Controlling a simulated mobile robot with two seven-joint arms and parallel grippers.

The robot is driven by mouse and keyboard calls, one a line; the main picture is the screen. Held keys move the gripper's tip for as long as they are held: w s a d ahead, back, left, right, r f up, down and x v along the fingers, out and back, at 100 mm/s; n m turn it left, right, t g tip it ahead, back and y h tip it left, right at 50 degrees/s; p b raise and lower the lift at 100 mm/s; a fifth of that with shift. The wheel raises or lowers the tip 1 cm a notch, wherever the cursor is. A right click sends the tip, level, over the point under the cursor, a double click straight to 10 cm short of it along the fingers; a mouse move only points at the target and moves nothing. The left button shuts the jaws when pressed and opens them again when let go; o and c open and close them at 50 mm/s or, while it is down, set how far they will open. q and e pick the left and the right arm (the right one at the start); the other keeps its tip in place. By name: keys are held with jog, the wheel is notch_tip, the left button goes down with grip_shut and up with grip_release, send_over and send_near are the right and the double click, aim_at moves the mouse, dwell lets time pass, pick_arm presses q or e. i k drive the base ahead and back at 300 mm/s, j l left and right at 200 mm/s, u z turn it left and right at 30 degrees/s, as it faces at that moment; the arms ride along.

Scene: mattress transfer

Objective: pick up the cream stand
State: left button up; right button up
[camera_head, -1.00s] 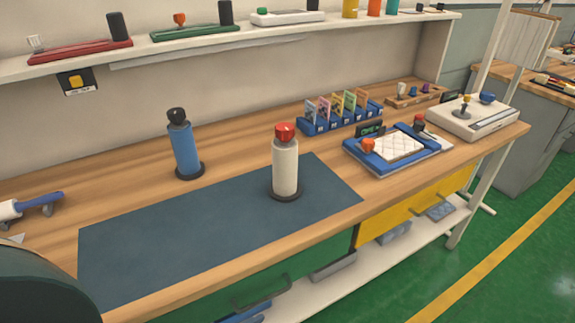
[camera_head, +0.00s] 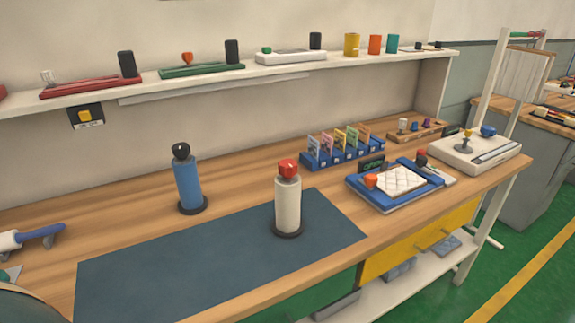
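The cream stand (camera_head: 287,207) is a cream cylinder with a red knob on top and a dark round base. It stands upright on the dark blue mat (camera_head: 190,262), near the mat's right part. A blue stand (camera_head: 187,186) with a black knob stands upright behind and left of it, at the mat's back edge. Neither of my grippers shows in the head view.
A blue card rack (camera_head: 343,151), a blue tray with a white quilted pad (camera_head: 402,181) and a white device (camera_head: 475,150) occupy the bench's right side. A blue-handled tool (camera_head: 38,233) lies at left. A shelf (camera_head: 215,77) runs above. The mat's left part is clear.

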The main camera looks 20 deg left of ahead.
aim_at(288, 224)
jog(key=i+l, duration=0.2)
jog(key=l, duration=0.15)
jog(key=i+l, duration=0.15)
jog(key=l, duration=0.15)
jog(key=i+l+u, duration=0.2)
jog(key=l+u, duration=0.15)
jog(key=i+l+u, duration=0.1)
jog(key=l+u, duration=0.25)
jog(key=i+j+u, duration=0.1)
jog(key=u, duration=0.25)
jog(key=i+u, duration=0.2)
jog(key=u, duration=0.15)
jog(key=i+u, duration=0.3)
jog(key=k+j, duration=0.15)
jog(key=k, duration=0.5)
jog(key=i+l, duration=0.1)
jog(key=i, duration=0.45)
